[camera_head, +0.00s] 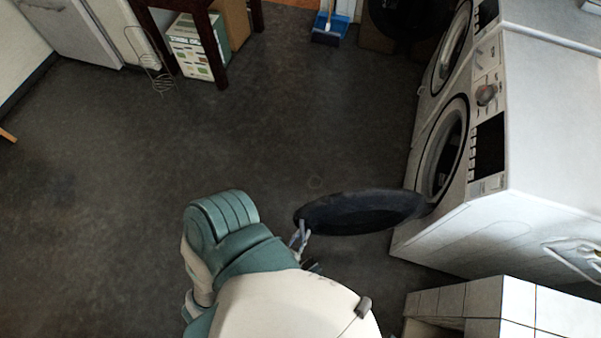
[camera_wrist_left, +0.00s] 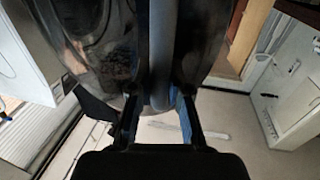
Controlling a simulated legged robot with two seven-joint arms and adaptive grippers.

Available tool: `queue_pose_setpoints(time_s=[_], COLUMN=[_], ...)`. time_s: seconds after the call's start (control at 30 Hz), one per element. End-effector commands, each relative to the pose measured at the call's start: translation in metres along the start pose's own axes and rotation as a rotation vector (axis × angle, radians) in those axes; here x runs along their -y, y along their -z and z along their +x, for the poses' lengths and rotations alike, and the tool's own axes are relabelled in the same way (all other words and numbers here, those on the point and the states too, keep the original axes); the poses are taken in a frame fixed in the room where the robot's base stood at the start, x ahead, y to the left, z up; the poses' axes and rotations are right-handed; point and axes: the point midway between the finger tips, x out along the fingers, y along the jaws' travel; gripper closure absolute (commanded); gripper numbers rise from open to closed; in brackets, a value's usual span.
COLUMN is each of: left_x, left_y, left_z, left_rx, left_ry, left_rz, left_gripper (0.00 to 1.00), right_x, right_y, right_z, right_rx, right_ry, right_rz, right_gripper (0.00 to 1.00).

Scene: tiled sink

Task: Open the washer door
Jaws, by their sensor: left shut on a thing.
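The washer door (camera_head: 362,212) is a dark round panel, swung wide out from the front of the near white washing machine (camera_head: 520,150). The machine's round opening (camera_head: 445,150) shows behind it. My left gripper (camera_head: 301,240) is at the door's free edge, on the side away from the machine. In the left wrist view the gripper's fingers (camera_wrist_left: 158,112) are on either side of the door's dark rim (camera_wrist_left: 163,50), shut on it. My left arm partly hides the gripper in the head view. My right gripper is not in view.
A second white machine (camera_head: 535,18) stands behind the near one. A tiled block (camera_head: 500,300) is at the lower right. A dark table (camera_head: 190,5) with boxes (camera_head: 197,45) under it, and a blue dustpan (camera_head: 330,25), are at the back. The grey floor (camera_head: 270,120) is largely clear.

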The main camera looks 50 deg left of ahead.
Motion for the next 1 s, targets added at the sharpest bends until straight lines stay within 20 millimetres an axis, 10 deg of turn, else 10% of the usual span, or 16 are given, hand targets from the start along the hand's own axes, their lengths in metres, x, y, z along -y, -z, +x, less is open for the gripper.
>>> queue_pose_setpoints(time_s=[0.37,0.43,0.77,1.0], left_x=[0.002,0.002,-0.001,0.0], left_y=[-0.003,-0.003,-0.002,-0.003], left_z=[-0.005,-0.005,-0.006,-0.044], left_rx=[0.011,0.011,0.009,0.014], left_ry=[0.003,0.003,0.001,0.001], left_rz=[0.007,0.007,0.006,0.006], left_gripper=[1.0,0.71,0.71,0.71], right_x=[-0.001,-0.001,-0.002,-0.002], right_y=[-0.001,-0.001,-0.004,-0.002], right_z=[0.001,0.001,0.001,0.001], right_rx=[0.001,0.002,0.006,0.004], right_ry=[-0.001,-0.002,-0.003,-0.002], right_rz=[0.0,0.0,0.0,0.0], right_gripper=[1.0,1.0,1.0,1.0])
